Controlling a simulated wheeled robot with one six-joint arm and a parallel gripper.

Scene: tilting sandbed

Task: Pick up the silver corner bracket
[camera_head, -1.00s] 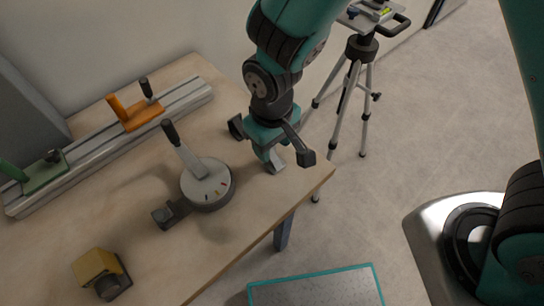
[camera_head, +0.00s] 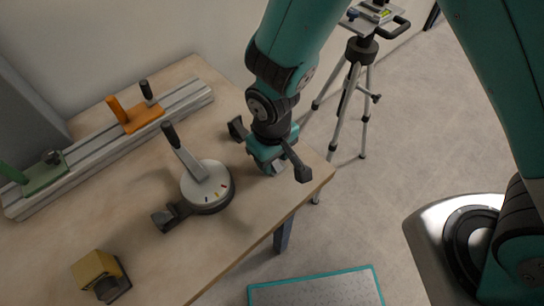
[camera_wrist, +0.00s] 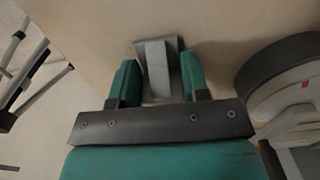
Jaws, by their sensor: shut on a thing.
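The silver corner bracket (camera_wrist: 158,72) stands between the two teal fingers of my gripper (camera_wrist: 160,78) in the wrist view. My gripper is shut on it, low at the wooden table's right corner. In the head view my gripper (camera_head: 268,167) covers most of the bracket, and only a small pale part shows under the fingers. I cannot tell whether the bracket touches the tabletop.
A round dial with a lever (camera_head: 208,190) stands left of my gripper on the wooden table (camera_head: 235,235). A rail with orange and green clamps (camera_head: 95,140) lies behind it. A yellow block (camera_head: 97,270) sits front left. A tripod (camera_head: 360,80) stands beyond the table.

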